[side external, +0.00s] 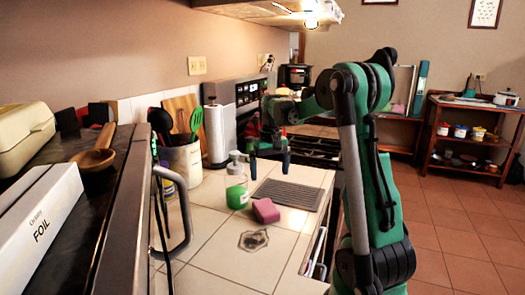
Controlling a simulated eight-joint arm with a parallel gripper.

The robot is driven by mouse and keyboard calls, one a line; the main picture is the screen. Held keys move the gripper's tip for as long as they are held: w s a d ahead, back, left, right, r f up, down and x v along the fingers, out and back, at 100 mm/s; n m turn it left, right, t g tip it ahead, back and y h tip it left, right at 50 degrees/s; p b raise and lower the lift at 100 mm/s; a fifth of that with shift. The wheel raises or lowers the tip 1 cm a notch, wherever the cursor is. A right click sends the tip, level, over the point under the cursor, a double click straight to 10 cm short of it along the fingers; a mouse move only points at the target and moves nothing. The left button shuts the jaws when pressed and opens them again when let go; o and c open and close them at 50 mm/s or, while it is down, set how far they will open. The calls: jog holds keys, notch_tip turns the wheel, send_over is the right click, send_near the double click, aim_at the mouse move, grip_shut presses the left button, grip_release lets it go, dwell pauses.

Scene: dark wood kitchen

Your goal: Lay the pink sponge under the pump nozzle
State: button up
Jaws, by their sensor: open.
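The pink sponge (266,211) lies on the tiled counter, at the near left corner of a ribbed grey mat. The pump bottle (237,193) stands upright just left of it, with green in its lower part and a grey pump head (236,157) on top. The nozzle's exact direction is too small to tell. My gripper (269,165) is open and empty, with dark fingertips pointing down. In the picture it shows above the sponge and to the right of the pump head; its exact depth is unclear.
The ribbed mat (288,195) lies right of the bottle. A flat dark patterned item (253,240) lies on the tiles in front. A utensil crock (184,162) and paper roll (216,135) stand at the back left. The front tiles are mostly clear.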

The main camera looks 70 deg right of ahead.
send_over(267, 207)
jog(key=f, duration=0.6)
jog(key=shift+s+a+f, duration=0.2)
jog(key=shift+s+f, duration=0.2)
jog(key=shift+w+d+f, duration=0.1)
jog(key=shift+w+f, duration=0.15)
jog(key=shift+f, duration=1.1)
jog(key=shift+w+f, duration=0.2)
jog(key=shift+f, duration=1.1)
jog(key=c, duration=1.3)
jog(key=shift+r, duration=0.6)
jog(key=shift+a+r, duration=0.2)
jog(key=shift+r, duration=0.45)
jog(key=shift+a+r, duration=0.2)
jog(key=shift+r, duration=0.4)
jog(key=a, duration=1.6)
jog(key=shift+w+a, duration=0.1)
jog(key=shift+a, duration=0.15)
jog(key=shift+w+r, duration=0.2)
jog(key=shift+r, duration=0.05)
jog(key=d+r, duration=0.6)
jog(key=r, duration=0.4)
jog(key=w+d+r+n, duration=0.1)
jog(key=d+r, duration=0.5)
jog(key=r, duration=0.3)
jog(key=shift+w+d+r, duration=0.15)
jog(key=shift+d+r, duration=0.05)
jog(key=shift+r, duration=0.2)
